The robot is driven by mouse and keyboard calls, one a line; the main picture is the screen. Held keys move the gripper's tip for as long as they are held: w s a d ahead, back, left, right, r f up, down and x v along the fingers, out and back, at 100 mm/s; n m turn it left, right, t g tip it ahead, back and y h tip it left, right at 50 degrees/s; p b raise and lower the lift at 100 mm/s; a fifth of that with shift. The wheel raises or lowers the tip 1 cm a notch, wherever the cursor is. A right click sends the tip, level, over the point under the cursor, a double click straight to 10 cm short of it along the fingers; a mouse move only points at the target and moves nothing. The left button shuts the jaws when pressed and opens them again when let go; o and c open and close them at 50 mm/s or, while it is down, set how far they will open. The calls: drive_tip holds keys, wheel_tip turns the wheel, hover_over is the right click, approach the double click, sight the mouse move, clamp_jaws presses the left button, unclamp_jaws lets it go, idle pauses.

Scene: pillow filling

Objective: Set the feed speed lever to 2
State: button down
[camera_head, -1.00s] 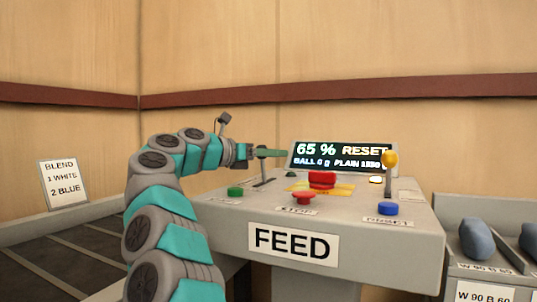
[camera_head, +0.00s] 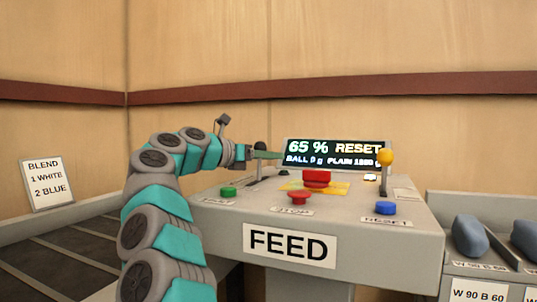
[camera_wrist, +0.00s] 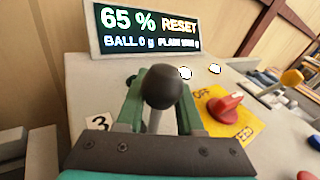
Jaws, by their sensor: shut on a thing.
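The feed speed lever has a dark round knob (camera_wrist: 164,88) on a pale metal stem. In the wrist view the knob stands between the two green fingers of my gripper (camera_wrist: 160,108), which is shut on the lever. A label with 3 (camera_wrist: 98,123) shows on the panel left of the fingers; the other position labels are hidden. In the head view my gripper (camera_head: 265,154) is at the lever knob (camera_head: 260,145), at the back left of the FEED console (camera_head: 222,212).
The screen (camera_head: 335,154) behind the lever reads 65 % and RESET. To the right are a red knob (camera_head: 317,178) on a yellow plate, a yellow-topped lever (camera_head: 386,158) and a blue button (camera_head: 386,208). A green button (camera_head: 228,192) and red stop button (camera_head: 298,197) are in front.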

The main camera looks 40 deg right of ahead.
drive_tip(key=shift+w+r, duration=0.2)
drive_tip(key=shift+r, duration=0.05)
idle(0.3)
drive_tip(key=c, duration=0.8)
unclamp_jaws()
drive_tip(key=shift+c, duration=0.2)
drive_tip(key=o, duration=0.4)
drive_tip(key=shift+d+f, duration=0.1)
drive_tip(key=v, duration=0.7)
drive_tip(key=shift+b, duration=0.4)
drive_tip(key=shift+a, duration=0.4)
